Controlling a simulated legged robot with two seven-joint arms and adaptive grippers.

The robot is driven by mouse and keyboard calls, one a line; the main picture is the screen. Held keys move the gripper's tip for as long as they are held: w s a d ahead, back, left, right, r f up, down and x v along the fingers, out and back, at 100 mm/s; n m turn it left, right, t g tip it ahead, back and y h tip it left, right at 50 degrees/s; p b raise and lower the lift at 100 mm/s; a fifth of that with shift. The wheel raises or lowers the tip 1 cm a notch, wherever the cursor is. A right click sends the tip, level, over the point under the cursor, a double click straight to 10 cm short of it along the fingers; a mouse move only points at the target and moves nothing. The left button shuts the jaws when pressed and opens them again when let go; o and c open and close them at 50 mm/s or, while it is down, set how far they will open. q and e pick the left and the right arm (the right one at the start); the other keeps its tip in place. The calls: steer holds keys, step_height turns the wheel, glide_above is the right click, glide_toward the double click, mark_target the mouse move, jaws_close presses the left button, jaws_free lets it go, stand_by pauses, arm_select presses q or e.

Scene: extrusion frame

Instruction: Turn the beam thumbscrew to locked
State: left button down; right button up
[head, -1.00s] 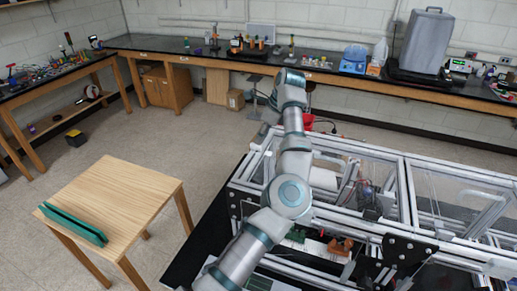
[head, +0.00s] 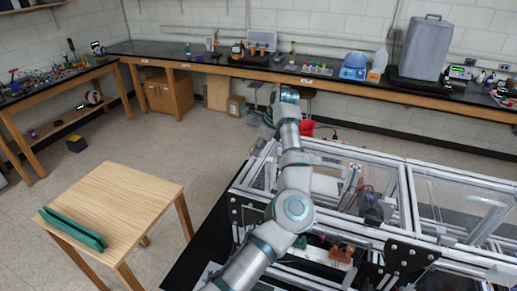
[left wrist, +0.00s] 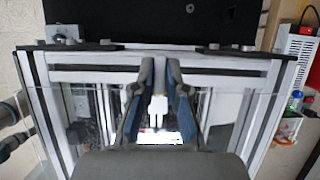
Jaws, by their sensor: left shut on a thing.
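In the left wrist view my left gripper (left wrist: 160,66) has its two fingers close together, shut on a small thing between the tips. By its place this is the beam thumbscrew, but the fingers hide most of it and I cannot read its locked or unlocked position. The fingers are at the aluminium extrusion beam (left wrist: 98,75), which runs across the picture. In the head view the left arm reaches over the extrusion frame (head: 420,247) to its far left side, and the gripper is mostly hidden by the wrist. My right gripper is in neither view.
Clear panels and metal bars of the frame surround the gripper closely. A wooden table (head: 125,200) with a green object (head: 73,228) stands at the left. A long black workbench (head: 190,57) runs along the back wall. The floor between is open.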

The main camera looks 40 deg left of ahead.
arm_select(q)
steer(key=shift+m, duration=0.4)
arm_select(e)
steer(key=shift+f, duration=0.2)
arm_select(q)
steer(key=m+t+b, duration=0.1)
steer(key=m+b, duration=0.1)
steer(key=shift+f+m, duration=0.1)
steer(key=shift+m, duration=0.2)
steer(key=m+t+b, duration=0.1)
steer(key=m, duration=0.1)
steer(key=shift+m+t, duration=0.3)
steer(key=shift+m, duration=0.1)
steer(key=m+t+b, duration=0.1)
steer(key=m, duration=0.1)
steer(key=m+b, duration=0.1)
steer(key=m, duration=0.2)
steer(key=shift+s+t+h, duration=0.15)
steer(key=shift+t+h, duration=0.25)
steer(key=m+t+h+b, duration=0.1)
steer(key=m, duration=0.2)
steer(key=shift+a+m, duration=0.1)
steer(key=shift+m, duration=0.3)
steer(key=shift+r+m+h+b, duration=0.2)
steer(key=shift+m+h+b, duration=0.3)
steer(key=shift+m, duration=1)
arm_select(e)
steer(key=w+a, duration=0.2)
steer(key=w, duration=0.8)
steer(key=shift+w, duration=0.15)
